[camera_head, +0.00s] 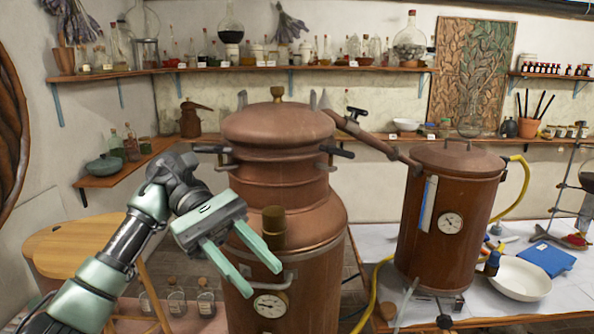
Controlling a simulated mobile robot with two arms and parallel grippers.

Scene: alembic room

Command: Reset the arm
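My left arm (122,243) comes in from the lower left. My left gripper (252,268) is open, with its two pale green fingers apart and nothing visible between them. It is in front of the large copper still (287,187), over its left side in the picture. I cannot tell whether the fingers touch the still. My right arm and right gripper do not show.
A copper condenser (457,190) with a gauge stands on the white-covered table (404,277) at the right, joined to the still by a pipe (367,135). A white bowl (519,279) and blue book (546,258) lie there. A wooden stool (85,245) stands left.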

